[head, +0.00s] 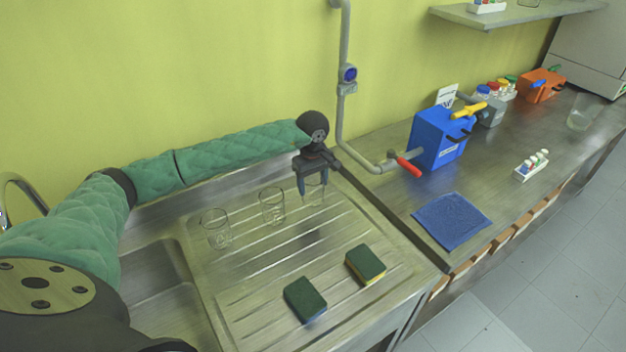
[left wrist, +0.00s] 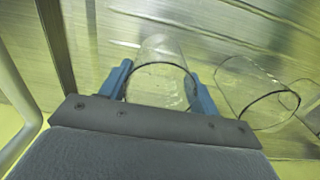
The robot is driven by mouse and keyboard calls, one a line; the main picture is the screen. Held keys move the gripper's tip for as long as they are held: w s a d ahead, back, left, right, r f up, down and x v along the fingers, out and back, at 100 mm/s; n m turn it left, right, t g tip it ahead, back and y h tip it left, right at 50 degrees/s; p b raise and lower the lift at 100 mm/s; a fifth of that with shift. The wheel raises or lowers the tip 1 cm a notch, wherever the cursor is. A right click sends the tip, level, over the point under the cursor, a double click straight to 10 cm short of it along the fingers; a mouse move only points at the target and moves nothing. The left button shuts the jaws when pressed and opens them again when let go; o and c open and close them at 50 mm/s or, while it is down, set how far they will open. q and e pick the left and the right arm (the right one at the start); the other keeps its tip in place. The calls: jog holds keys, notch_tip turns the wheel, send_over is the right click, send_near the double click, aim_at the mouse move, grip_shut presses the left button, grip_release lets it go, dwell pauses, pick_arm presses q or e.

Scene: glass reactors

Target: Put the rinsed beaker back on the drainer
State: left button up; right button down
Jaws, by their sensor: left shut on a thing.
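My left gripper (head: 312,183) is over the far right part of the ribbed steel drainer (head: 262,306), its fingers pointing down. Its blue fingers are shut on a clear glass beaker (head: 315,193). In the left wrist view this beaker (left wrist: 161,84) sits between the two fingers (left wrist: 160,88). It looks upright and at or just above the drainer surface; I cannot tell whether it touches. Two more clear beakers stand on the drainer to its left: a near one (head: 272,207) and a farther-left one (head: 216,229). My right gripper is not in view.
The sink basin (head: 165,290) is at left. A grey pipe (head: 343,120) runs behind the gripper. A blue cloth (head: 452,221) and blue box (head: 437,140) are on the right bench.

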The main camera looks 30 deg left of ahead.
pick_arm(q)
jog(key=shift+f, duration=0.2)
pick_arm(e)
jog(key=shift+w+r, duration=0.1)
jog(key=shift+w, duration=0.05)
pick_arm(q)
jog(key=o, duration=1)
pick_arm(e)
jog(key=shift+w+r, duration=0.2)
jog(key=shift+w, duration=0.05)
pick_arm(q)
jog(key=shift+r, duration=0.1)
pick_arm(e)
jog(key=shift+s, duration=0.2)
